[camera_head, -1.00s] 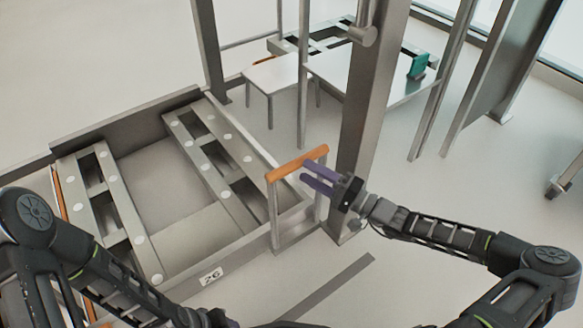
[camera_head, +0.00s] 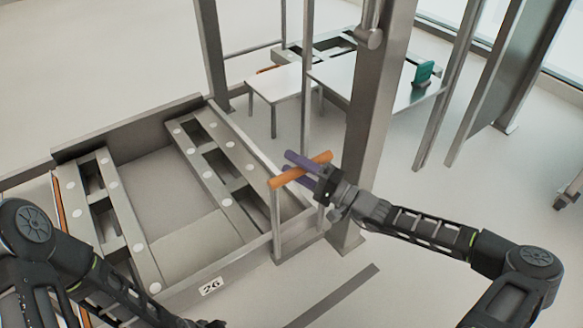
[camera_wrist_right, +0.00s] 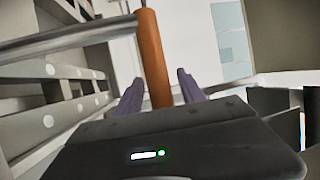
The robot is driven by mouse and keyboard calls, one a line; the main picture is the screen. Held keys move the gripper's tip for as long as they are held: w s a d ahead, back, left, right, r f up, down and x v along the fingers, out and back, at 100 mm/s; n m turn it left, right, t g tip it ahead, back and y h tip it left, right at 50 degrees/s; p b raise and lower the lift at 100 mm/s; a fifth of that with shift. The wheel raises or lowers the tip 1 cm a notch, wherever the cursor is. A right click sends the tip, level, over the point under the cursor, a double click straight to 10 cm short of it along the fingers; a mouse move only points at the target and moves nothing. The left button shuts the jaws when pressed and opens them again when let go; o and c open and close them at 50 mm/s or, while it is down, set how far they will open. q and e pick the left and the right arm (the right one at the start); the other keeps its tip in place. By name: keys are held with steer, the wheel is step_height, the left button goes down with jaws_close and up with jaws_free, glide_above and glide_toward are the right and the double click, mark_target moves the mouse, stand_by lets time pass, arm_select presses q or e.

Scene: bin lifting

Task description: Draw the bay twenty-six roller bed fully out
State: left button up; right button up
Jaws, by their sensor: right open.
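The roller bed (camera_head: 232,208), a grey frame with white rollers, lies at the left, with a plate marked 26 (camera_head: 211,286) on its front. Its orange handle (camera_head: 284,179) stands on grey posts at the front right corner. My right gripper (camera_head: 296,166) is open at the handle, its purple fingers on either side of the orange bar. In the right wrist view the orange handle (camera_wrist_right: 151,62) runs between the two purple fingers (camera_wrist_right: 160,88); I cannot tell whether they touch it. My left arm comes in at the lower left; its gripper is mostly cut off at the bottom edge.
A grey upright post (camera_head: 371,120) stands just behind my right gripper. White tables (camera_head: 380,90) with a green item (camera_head: 423,73) are beyond it. A dark strip (camera_head: 335,297) lies on the floor in front. The floor at the right is mostly clear.

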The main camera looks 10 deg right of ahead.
steer(key=shift+w+a+r, duration=0.1)
steer(key=shift+w+a, duration=0.15)
steer(key=shift+c, duration=0.6)
jaws_close()
stand_by(0.8)
